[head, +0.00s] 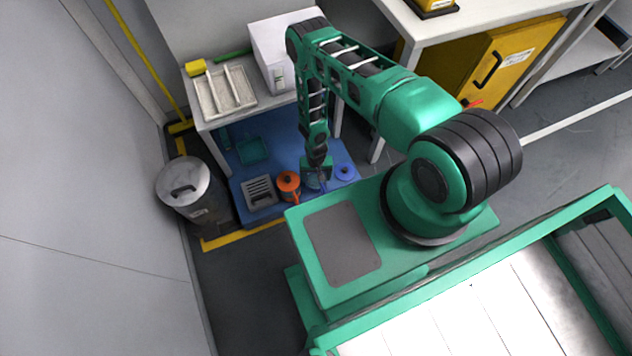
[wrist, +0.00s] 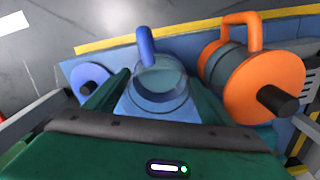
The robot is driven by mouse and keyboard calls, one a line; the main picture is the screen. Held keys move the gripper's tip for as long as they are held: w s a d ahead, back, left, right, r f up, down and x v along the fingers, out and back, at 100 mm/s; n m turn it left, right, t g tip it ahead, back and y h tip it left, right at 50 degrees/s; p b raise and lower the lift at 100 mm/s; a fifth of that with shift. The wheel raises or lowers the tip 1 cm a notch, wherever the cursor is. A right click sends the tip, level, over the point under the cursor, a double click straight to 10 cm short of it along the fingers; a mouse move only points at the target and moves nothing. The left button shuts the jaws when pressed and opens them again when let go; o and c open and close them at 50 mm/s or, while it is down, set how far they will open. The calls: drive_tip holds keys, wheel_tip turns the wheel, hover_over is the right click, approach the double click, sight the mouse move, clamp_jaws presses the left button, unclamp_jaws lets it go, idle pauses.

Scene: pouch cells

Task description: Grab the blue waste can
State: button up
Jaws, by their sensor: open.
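The blue can (wrist: 158,98), with a round blue-grey top and an upright blue handle (wrist: 146,46), stands on the blue mat in the wrist view. It lies between the two green fingers of my gripper (wrist: 158,78), which is open, one finger on each side. I cannot tell whether the fingers touch it. In the head view my gripper (head: 318,168) reaches down over the blue can (head: 312,184), hiding much of it.
An orange can (wrist: 252,80) with a handle stands close on the right in the wrist view. A blue disc (wrist: 88,76) with a dark knob is on the left. In the head view a grey slotted crate (head: 260,192) and a bench (head: 212,122) are near.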

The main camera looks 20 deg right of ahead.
drive_tip(key=shift+f, duration=0.95)
drive_tip(key=c, duration=1.2)
drive_tip(key=shift+r, duration=0.15)
